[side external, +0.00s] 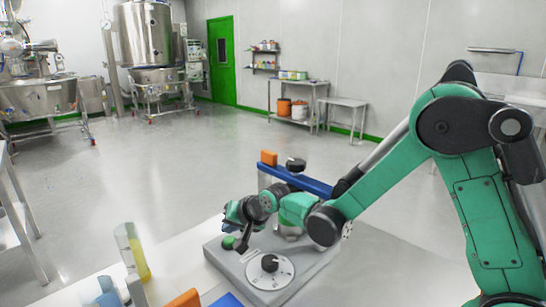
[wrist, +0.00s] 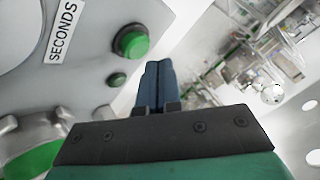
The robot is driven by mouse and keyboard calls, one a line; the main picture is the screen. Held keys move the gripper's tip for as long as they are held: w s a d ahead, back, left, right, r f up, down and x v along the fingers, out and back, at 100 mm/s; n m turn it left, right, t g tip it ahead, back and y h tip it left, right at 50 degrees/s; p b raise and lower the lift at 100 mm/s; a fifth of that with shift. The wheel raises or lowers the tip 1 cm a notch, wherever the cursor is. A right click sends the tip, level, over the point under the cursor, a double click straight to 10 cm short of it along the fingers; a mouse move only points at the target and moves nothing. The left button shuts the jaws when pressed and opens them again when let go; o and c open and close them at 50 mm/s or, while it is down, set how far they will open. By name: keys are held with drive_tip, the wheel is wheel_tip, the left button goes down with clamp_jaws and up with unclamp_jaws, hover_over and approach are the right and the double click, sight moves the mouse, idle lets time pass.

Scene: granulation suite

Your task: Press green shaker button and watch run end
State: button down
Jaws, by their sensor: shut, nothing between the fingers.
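The grey shaker housing (side external: 222,256) stands on the bench in the side view, with a round dial (side external: 269,265) on its top. The green button (side external: 228,242) is at its left corner. In the wrist view the green button (wrist: 131,42) sits in a dark collar, with a smaller dark green round part (wrist: 117,79) near it and a SECONDS label (wrist: 63,32). My gripper (side external: 229,226) is close above the button. Its blue fingers (wrist: 156,68) are together and empty, to the right of the button in the wrist view. Contact with the button is not visible.
A tall clear cylinder with yellow contents (side external: 133,252) stands left of the housing. An orange block (side external: 185,299) is at the front, and another orange block (side external: 268,158) tops the blue bar (side external: 310,184) behind. Open floor (side external: 150,165) lies beyond the bench.

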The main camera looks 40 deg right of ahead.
sight(232, 241)
drive_tip(key=shift+f, duration=0.1)
drive_tip(key=shift+f, duration=0.35)
drive_tip(key=shift+f, duration=0.45)
idle(0.7)
idle(0.3)
drive_tip(key=shift+r, duration=0.9)
drive_tip(key=shift+r, duration=2.5)
